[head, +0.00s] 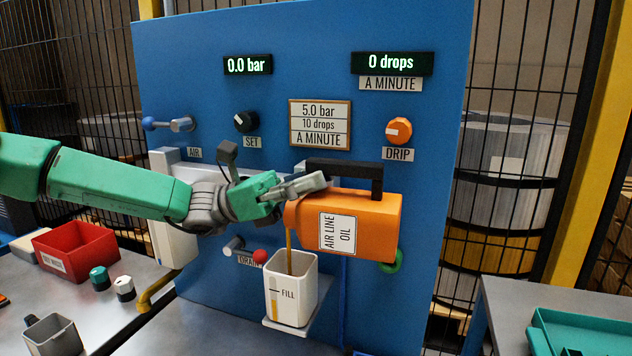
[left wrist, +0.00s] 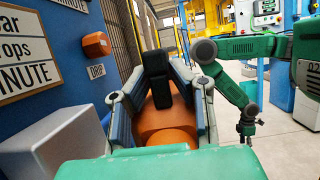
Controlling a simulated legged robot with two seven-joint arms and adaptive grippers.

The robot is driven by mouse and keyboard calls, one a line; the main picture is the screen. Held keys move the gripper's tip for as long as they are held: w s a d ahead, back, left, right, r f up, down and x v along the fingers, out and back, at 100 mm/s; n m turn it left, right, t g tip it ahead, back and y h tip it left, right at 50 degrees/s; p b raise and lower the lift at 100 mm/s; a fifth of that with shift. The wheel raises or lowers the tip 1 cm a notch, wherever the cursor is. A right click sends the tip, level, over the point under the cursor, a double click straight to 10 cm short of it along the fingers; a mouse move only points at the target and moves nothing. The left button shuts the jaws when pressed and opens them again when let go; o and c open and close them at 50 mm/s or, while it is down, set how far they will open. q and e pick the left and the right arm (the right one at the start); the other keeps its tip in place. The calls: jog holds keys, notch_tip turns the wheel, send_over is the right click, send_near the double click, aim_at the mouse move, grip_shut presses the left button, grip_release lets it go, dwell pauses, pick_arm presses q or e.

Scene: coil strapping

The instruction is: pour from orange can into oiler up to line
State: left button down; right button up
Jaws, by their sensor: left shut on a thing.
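The orange can (head: 370,220), labelled AIR LINE OIL, has a black handle and is held in front of the blue panel. My left gripper (head: 305,185) is shut on it; the left wrist view shows both fingers around the orange can (left wrist: 165,125). A thin amber stream runs from its left end into the open oiler (head: 308,290), a white cup with a FILL line.
The blue panel (head: 200,80) stands behind, with a DRIP knob (head: 399,131), SET knob (head: 246,122) and red-tipped DRAIN lever (head: 259,256). A red bin (head: 75,250), small caps (head: 124,288) and a grey cup (head: 52,338) are at left. A green tray (head: 580,335) is at right.

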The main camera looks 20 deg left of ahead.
pick_arm(q)
jog(key=shift+a+h+b, duration=0.3)
jog(key=shift+h+b, duration=0.2)
dwell(1.5)
jog(key=shift+r, duration=0.1)
jog(key=d+r+y+p, duration=0.1)
jog(key=p, duration=0.3)
jog(key=shift+y, duration=0.3)
jog(key=shift+d+y+p, duration=0.25)
jog(key=shift+y+p, duration=0.15)
jog(key=shift+p, duration=0.45)
